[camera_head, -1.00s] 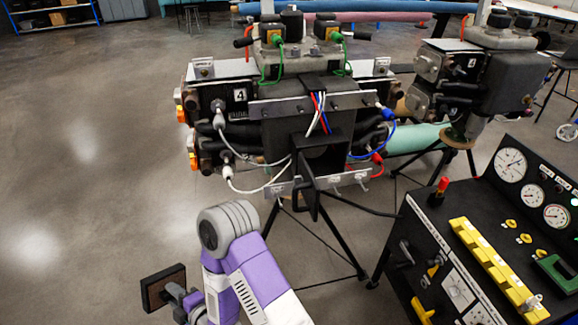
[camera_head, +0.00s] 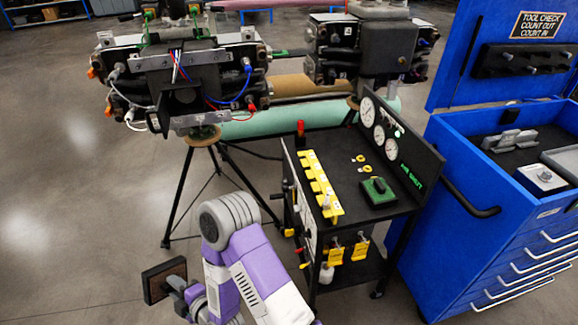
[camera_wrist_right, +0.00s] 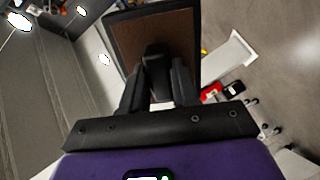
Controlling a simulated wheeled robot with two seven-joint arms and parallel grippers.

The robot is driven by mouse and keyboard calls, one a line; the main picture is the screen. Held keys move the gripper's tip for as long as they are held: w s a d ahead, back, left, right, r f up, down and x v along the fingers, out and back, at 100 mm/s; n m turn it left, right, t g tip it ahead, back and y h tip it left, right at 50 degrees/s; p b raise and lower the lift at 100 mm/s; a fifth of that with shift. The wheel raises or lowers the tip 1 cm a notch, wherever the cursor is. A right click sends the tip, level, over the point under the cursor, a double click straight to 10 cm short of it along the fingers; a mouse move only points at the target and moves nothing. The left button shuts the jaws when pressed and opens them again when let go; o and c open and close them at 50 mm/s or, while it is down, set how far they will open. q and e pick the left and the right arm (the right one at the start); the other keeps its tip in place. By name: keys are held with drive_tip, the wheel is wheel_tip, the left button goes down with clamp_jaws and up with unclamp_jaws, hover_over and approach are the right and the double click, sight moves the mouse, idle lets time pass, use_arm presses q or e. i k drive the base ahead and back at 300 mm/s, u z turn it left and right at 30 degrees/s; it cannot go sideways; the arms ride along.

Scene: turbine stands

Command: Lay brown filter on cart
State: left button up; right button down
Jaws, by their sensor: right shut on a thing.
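The brown filter (camera_head: 160,280) is a flat brown panel in a dark square frame, held at the lower left of the head view. My right gripper (camera_head: 178,287) is shut on it near one edge. In the right wrist view the filter (camera_wrist_right: 134,42) stands up beyond the fingers (camera_wrist_right: 157,75), which partly cover it. A black cart (camera_head: 342,160) with gauges, a yellow rack and a green-topped box stands to the right of the gripper, well apart from the filter. My left gripper is not in view.
A blue tool cabinet (camera_head: 470,255) with drawers and a raised lid stands right of the cart. Turbine units on stands (camera_head: 180,85) and a pale green cylinder (camera_head: 285,121) are behind. Bare floor (camera_head: 60,210) lies open at left.

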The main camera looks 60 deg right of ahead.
sight(341, 179)
drive_tip(key=z, duration=0.05)
drive_tip(key=k, duration=0.05)
drive_tip(key=z, duration=1.1)
